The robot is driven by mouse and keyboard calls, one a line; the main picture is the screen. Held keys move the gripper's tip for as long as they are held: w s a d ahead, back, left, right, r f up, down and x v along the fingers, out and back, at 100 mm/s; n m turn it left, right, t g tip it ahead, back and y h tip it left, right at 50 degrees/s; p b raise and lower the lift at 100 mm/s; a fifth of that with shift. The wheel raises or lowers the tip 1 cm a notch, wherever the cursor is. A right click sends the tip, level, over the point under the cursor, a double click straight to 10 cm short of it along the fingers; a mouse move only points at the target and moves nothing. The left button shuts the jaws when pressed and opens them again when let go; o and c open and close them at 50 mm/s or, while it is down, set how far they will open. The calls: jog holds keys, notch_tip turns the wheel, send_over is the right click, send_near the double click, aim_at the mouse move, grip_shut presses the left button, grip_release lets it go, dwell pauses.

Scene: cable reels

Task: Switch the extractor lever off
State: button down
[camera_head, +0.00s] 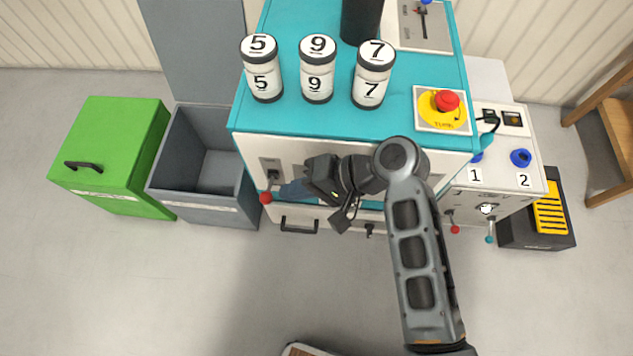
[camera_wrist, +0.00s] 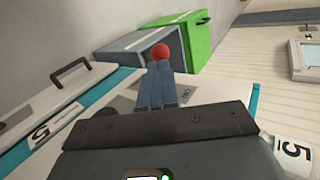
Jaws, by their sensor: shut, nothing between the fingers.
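A lever with a red ball knob (camera_head: 266,197) sticks out of a grey plate (camera_head: 270,168) on the front of the teal-topped bench, at its left end; no label on it is readable. My gripper (camera_head: 284,191) is shut and empty, just right of the red knob. In the wrist view the two blue-grey fingers (camera_wrist: 160,82) lie together, and the red knob (camera_wrist: 161,51) shows just past their tips. Whether they touch it I cannot tell. Another lever with a blue knob (camera_head: 426,2) stands on a panel at the back right. Which one is the extractor lever is not marked legibly.
Jars numbered 5 (camera_head: 262,68), 9 (camera_head: 317,69) and 7 (camera_head: 373,74) stand on the bench top (camera_head: 300,118). A red stop button (camera_head: 446,100) is at right. An open grey bin (camera_head: 205,212) and a green box (camera_head: 110,150) stand left.

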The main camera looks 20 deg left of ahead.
aim_at(272, 199)
jog(key=shift+x, duration=1.4)
jog(key=shift+s, duration=0.1)
jog(key=shift+s+d+f+t, duration=0.1)
jog(key=shift+f+t, duration=0.1)
jog(key=shift+t, duration=0.1)
jog(key=f+n+t+b, duration=0.1)
jog(key=s+f+n+t+y+b, duration=0.1)
jog(key=f+n+t+b, duration=0.1)
jog(key=shift+s+d+f, duration=0.1)
jog(key=shift+s+d, duration=0.05)
jog(key=shift+s, duration=0.1)
